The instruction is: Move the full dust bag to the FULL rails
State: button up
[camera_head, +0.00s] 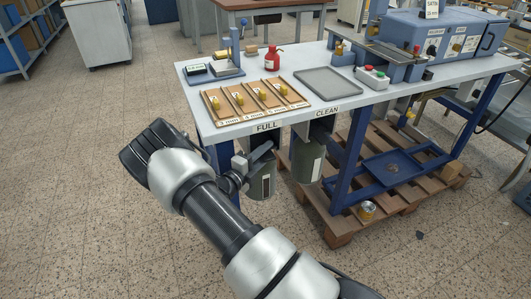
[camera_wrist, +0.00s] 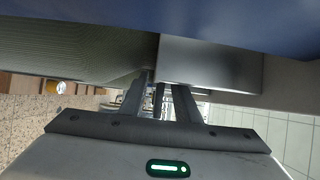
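A grey-green dust bag (camera_head: 262,184) with a pale label strip hangs upright under the bench edge, below the FULL sign (camera_head: 267,127). A second grey-green bag (camera_head: 308,158) hangs to its right, below the CLEAN sign (camera_head: 327,111). My gripper (camera_head: 262,153) is at the upper front of the bag under FULL. In the wrist view, my two fingers (camera_wrist: 160,98) stand a little apart, with a thin dark piece between them. A grey block (camera_wrist: 210,64) and a ribbed grey-green surface (camera_wrist: 75,50) are close ahead. The finger contact and the rails are hidden.
The bench (camera_head: 240,116) carries a board with several yellow-knobbed pieces, a grey tray (camera_head: 327,83), a red bottle (camera_head: 272,58) and a blue machine (camera_head: 440,32). Blue bench legs and a wooden pallet (camera_head: 340,232) stand below right. A tin (camera_head: 366,210) sits there. The floor at left is clear.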

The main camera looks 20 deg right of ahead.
jog(key=p+v, duration=0.2)
jog(key=v, duration=1.5)
jog(key=shift+a, duration=0.2)
jog(key=shift+r, duration=0.1)
jog(key=s+d+r+m+g+y, duration=0.3)
jog(key=s+d+r+m+g, duration=0.25)
jog(key=m, duration=0.45)
jog(key=s+d+r+m+g+y, duration=0.2)
jog(key=s+r+m+g, duration=0.3)
jog(key=r+m, duration=0.5)
jog(key=s+a+r+m+t+y, duration=0.3)
jog(key=s+r+m+y, duration=0.2)
jog(key=s+r+m, duration=0.45)
jog(key=s+a+r+m+t+y, duration=0.4)
jog(key=s+m+y, duration=0.15)
jog(key=m, duration=0.75)
notch_tip(320, 180, up, 18)
jog(key=p, duration=1.8)
jog(key=shift+s+d, duration=0.2)
